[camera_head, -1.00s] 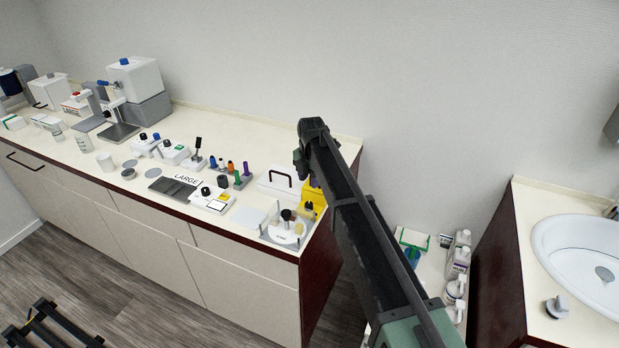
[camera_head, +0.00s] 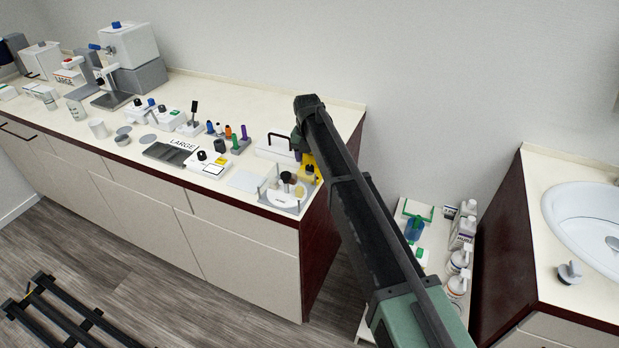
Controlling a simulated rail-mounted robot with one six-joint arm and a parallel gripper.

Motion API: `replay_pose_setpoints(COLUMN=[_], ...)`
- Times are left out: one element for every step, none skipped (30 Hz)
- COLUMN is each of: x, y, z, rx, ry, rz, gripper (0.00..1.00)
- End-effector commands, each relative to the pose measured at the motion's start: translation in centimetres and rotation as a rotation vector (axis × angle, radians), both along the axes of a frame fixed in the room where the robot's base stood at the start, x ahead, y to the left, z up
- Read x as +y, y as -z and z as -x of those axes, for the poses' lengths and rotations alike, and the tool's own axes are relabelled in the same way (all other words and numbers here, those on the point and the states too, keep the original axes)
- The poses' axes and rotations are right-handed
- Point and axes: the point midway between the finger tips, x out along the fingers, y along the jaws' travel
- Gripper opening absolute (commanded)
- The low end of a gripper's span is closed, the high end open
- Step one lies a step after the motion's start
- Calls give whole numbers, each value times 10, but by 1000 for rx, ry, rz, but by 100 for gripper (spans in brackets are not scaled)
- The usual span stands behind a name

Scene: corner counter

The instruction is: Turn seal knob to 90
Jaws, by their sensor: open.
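Several small white devices with knobs stand on the counter; I cannot tell which knob is the seal knob. One flat white device (camera_head: 207,165) has black knobs. A grey-based device with a white round plate (camera_head: 284,197) has a dark knob (camera_head: 286,177) on top, near the counter's right end. Two more white devices stand farther left, one with a black and a blue knob (camera_head: 139,110), one with a black knob (camera_head: 172,118). My gripper (camera_head: 297,146) hangs below the arm's end, above the counter's back right part beside a yellow object (camera_head: 311,166). It touches nothing that I can make out. Its fingertips are mostly hidden.
A white box with a black handle (camera_head: 270,148) stands close to my gripper. A low cart (camera_head: 409,262) with bottles and a sink counter (camera_head: 535,270) are at right.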

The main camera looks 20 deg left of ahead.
Motion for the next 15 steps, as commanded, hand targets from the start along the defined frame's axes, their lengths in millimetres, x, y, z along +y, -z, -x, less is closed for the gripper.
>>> replay_pose_setpoints(x=[0,-1,-1,-1,-1,-1,-1,-1,-1,-1,-1,-1,-1,-1,-1], y=[24,29,35,38,40,41,41,41,40,39,39,38,38,38,38], z=[0,0,0,0,0,0,0,0,0,0,0,0,0,0,0], rx=[0,0,0,0,0,0,0,0,0,0,0,0,0,0,0], ry=[0,0,0,0,1,1,1,1,1,1,1,1,1,1,1], rz=[0,0,0,0,0,0,0,0,0,0,0,0,0,0,0], gripper=[56,56,56,56,56,56,56,56,56,56,56,56,56,56,50])
